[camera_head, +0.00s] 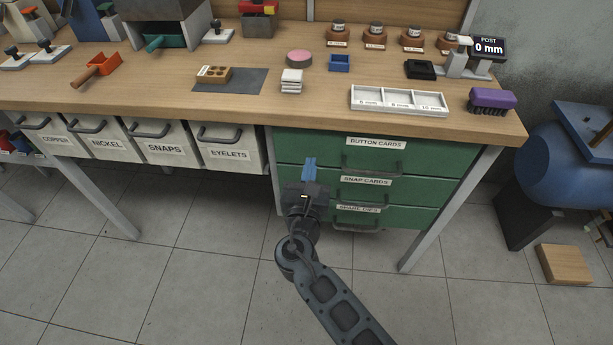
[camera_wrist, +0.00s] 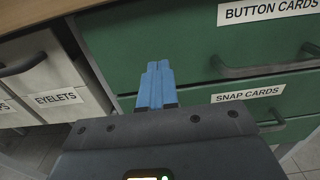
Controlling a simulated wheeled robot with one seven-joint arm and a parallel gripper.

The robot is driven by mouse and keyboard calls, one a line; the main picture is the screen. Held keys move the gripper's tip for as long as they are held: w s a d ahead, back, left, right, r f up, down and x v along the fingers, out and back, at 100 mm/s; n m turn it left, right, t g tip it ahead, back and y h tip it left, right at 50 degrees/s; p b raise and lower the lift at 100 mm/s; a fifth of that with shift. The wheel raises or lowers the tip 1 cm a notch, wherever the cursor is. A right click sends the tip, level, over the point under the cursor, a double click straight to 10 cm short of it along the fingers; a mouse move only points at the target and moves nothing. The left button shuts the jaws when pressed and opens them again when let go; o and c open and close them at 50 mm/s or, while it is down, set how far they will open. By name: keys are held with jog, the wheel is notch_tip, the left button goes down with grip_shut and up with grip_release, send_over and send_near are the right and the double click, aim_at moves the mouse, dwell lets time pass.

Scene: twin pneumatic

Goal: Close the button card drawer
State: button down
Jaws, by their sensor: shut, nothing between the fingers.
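The green button card drawer (camera_head: 320,147) is the top drawer under the right end of the bench. Its white label (camera_head: 375,143) and dark bar handle (camera_head: 372,168) face me. I cannot tell how far its front stands out. In the wrist view, the button card drawer (camera_wrist: 190,45) fills the upper right, with its handle (camera_wrist: 265,70) at the right edge. My gripper (camera_head: 309,161) is shut and empty, its blue fingers together in front of the drawer's lower left part, left of the handle. The fingers (camera_wrist: 155,68) also show in the wrist view. Contact with the front cannot be told.
The snap cards drawer (camera_head: 425,190) and a third drawer (camera_head: 400,216) lie below. The eyelets bin (camera_head: 228,154) hangs to the left. The bench top (camera_head: 290,108) overhangs the drawers and carries a white divided tray (camera_head: 398,101). Grey floor in front is clear.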

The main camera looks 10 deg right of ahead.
jog(key=v, duration=1.1)
jog(key=s+d+f+m+g+y, duration=0.2)
jog(key=s+d+f+m, duration=0.15)
jog(key=s, duration=0.25)
jog(key=s+d+f+m+g+y, duration=0.1)
jog(key=s+d+f+m, duration=0.1)
jog(key=s+d+m, duration=0.35)
jog(key=s+d+f+m+g+y, duration=0.2)
jog(key=s+d+m, duration=0.1)
jog(key=s, duration=0.5)
jog(key=s+d+r+m+t, duration=0.1)
jog(key=s+r+m, duration=0.7)
jog(key=r+m, duration=0.2)
jog(key=s+d+r+m+t+p, duration=0.1)
jog(key=s+r+m, duration=0.7)
jog(key=r+m, duration=0.2)
notch_tip(320, 180, up, 2)
jog(key=shift+s+d+r+t+y, duration=0.1)
jog(key=shift+s+d+t+y, duration=0.2)
jog(key=shift+s+t, duration=0.1)
